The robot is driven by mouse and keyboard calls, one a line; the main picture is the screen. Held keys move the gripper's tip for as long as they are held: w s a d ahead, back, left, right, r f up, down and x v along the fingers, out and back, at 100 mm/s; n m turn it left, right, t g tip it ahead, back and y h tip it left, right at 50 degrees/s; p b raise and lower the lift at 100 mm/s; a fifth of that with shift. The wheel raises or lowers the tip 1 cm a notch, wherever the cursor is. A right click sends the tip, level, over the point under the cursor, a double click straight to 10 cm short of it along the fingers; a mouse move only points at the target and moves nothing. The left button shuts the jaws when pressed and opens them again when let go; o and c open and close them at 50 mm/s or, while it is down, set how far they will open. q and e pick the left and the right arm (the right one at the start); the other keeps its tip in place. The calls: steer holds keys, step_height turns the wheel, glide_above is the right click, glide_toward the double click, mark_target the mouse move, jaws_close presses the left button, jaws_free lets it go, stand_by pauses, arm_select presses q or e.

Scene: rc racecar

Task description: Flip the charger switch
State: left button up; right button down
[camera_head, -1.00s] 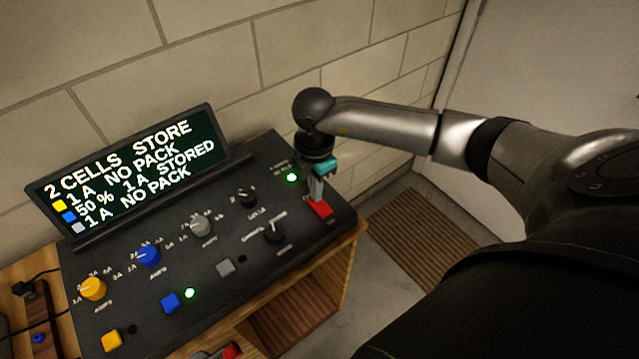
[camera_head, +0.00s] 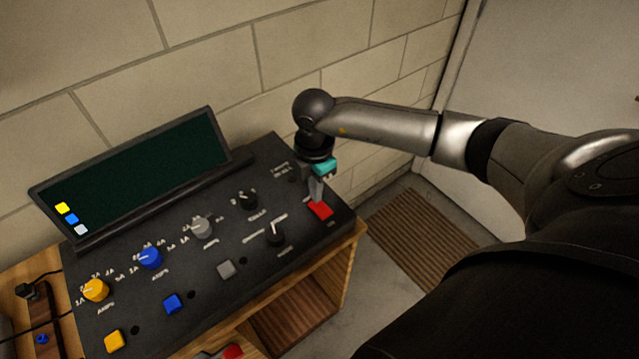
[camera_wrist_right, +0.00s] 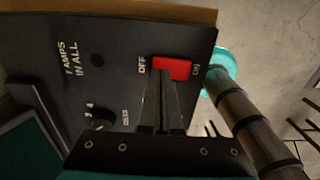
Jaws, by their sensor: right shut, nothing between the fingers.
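The charger (camera_head: 130,300) is a black sloped panel on a wooden stand, with knobs, buttons and a dark screen (camera_head: 140,180). Its red switch (camera_head: 320,210) is at the panel's right end. In the right wrist view the red switch (camera_wrist_right: 172,68) sits between the labels OFF and ON. My right gripper (camera_head: 316,200) is shut and empty, pointing down at the switch. In the wrist view its fingertips (camera_wrist_right: 163,72) overlap the OFF side of the switch and seem to touch it. My left gripper is not in view.
A brick wall stands close behind the panel. Yellow (camera_head: 95,290), blue (camera_head: 150,258) and grey (camera_head: 201,228) knobs and small buttons lie left of the switch. A brown mat (camera_head: 425,238) lies on the floor to the right. Another red item (camera_head: 233,351) shows at the bottom edge.

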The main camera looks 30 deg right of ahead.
step_height(320, 180, up, 5)
steer(key=p, duration=0.4)
steer(key=shift+r, duration=0.2)
stand_by(0.3)
